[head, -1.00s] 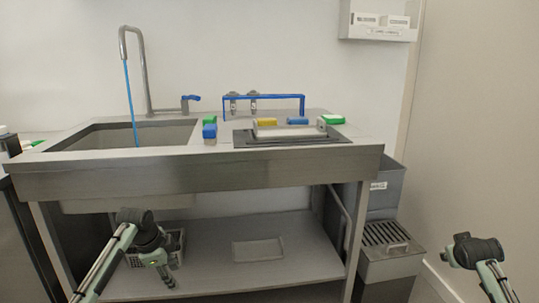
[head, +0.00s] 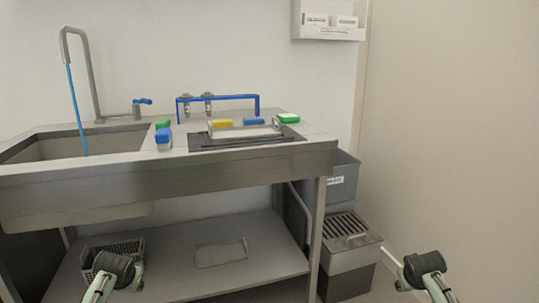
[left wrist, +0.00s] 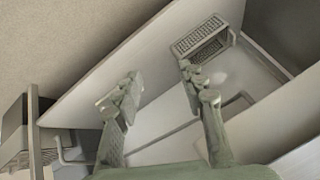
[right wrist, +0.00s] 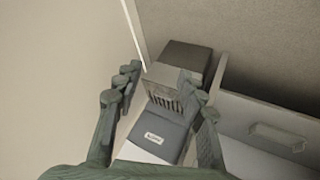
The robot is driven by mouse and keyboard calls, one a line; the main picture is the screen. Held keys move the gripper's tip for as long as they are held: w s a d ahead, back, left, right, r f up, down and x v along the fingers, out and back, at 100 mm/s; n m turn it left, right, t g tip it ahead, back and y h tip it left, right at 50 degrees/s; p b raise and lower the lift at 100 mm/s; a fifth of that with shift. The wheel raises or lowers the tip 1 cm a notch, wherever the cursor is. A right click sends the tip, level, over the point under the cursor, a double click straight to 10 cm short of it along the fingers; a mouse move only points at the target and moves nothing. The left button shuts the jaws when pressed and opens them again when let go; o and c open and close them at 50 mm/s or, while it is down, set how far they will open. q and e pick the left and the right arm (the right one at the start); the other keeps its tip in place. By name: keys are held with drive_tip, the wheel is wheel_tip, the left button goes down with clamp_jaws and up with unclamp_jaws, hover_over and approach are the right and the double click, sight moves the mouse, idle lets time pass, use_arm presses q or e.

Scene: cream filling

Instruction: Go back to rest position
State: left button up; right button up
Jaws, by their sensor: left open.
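My left arm comes in at the bottom left of the head view, in front of the lower shelf; its gripper is hard to make out there. In the left wrist view my left gripper (left wrist: 160,76) has its fingers spread with nothing between them. My right arm comes in at the bottom right of the head view, in front of bare floor and wall. In the right wrist view my right gripper (right wrist: 158,78) is spread and empty, with the grey bins beyond it.
A steel sink counter (head: 250,161) stands ahead, with a tap (head: 93,80), coloured sponges and a tray. Its lower shelf (head: 170,268) holds a wire basket (head: 128,248) and a flat tray (head: 220,251). Grey bins (head: 342,246) stand right of it. Wall (head: 450,130) closes the right side.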

use_arm(q)
drive_tip(key=s+d+f+g+h, duration=0.1)
drive_tip(key=s+d+f, duration=0.3)
drive_tip(key=s, duration=0.7)
drive_tip(key=s+d+f+g, duration=0.1)
drive_tip(key=s+d+f, duration=0.2)
drive_tip(key=s, duration=0.9)
drive_tip(key=s+d+f+m+g+h, duration=0.1)
drive_tip(key=s+d+f, duration=0.3)
drive_tip(key=s+f, duration=0.4)
drive_tip(key=s, duration=0.3)
drive_tip(key=shift+s+d+g+h, duration=0.3)
drive_tip(key=shift+s+d, duration=0.05)
use_arm(e)
drive_tip(key=s+a+f+g+y, duration=0.1)
drive_tip(key=s+a+f, duration=0.3)
drive_tip(key=s, duration=0.7)
drive_tip(key=s+a+f+g, duration=0.1)
drive_tip(key=s+a+f, duration=0.2)
drive_tip(key=s, duration=0.9)
drive_tip(key=s+a+f+g+y, duration=0.1)
drive_tip(key=s+a+f, duration=0.3)
drive_tip(key=s+f, duration=0.3)
drive_tip(key=s, duration=0.4)
drive_tip(key=shift+s+a+f+n+g+y, duration=0.3)
drive_tip(key=shift+s+f+n, duration=0.05)
drive_tip(key=shift+n, duration=0.05)
